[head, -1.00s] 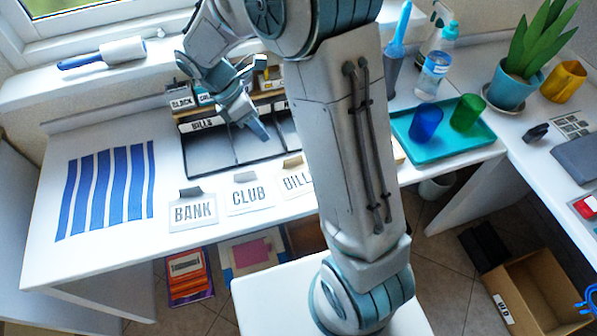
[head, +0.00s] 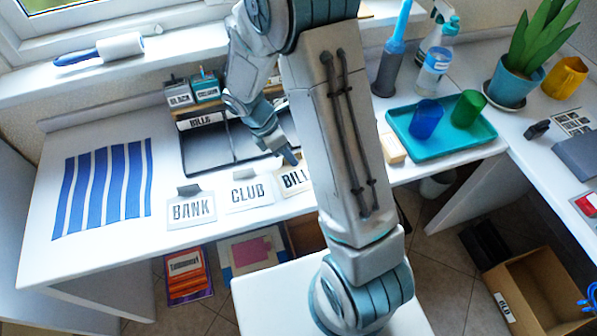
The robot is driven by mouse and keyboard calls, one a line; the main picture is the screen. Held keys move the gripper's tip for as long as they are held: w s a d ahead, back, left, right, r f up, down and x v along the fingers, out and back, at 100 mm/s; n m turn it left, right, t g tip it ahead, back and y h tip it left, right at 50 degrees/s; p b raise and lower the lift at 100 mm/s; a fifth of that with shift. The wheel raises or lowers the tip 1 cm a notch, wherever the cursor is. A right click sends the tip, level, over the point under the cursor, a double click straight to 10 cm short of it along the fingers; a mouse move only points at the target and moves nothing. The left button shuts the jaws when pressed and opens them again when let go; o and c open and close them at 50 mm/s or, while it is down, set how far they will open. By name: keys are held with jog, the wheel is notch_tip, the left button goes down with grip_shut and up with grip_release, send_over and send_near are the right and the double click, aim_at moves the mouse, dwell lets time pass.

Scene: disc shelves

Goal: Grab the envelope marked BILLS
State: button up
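The envelope marked BILLS (head: 294,180) lies on the white desk near its front edge, right of the CLUB envelope (head: 250,192) and the BANK envelope (head: 191,210). My arm hides its right part. My gripper (head: 290,157) points down just behind and above the BILLS envelope, near its top edge. Whether it touches the envelope, and whether its fingers are apart, is too small to tell. A black compartment tray (head: 215,164) stands behind the envelopes, with a BILLS label (head: 201,120) on its left compartment.
A blue-striped sheet (head: 104,188) lies on the left of the desk. Small labelled boxes (head: 192,92) stand behind the black tray. A teal tray (head: 467,143) with blue and green cups is on the right. An open cardboard box (head: 545,290) is on the floor.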

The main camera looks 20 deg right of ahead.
jog(key=shift+c, duration=0.3)
grip_shut()
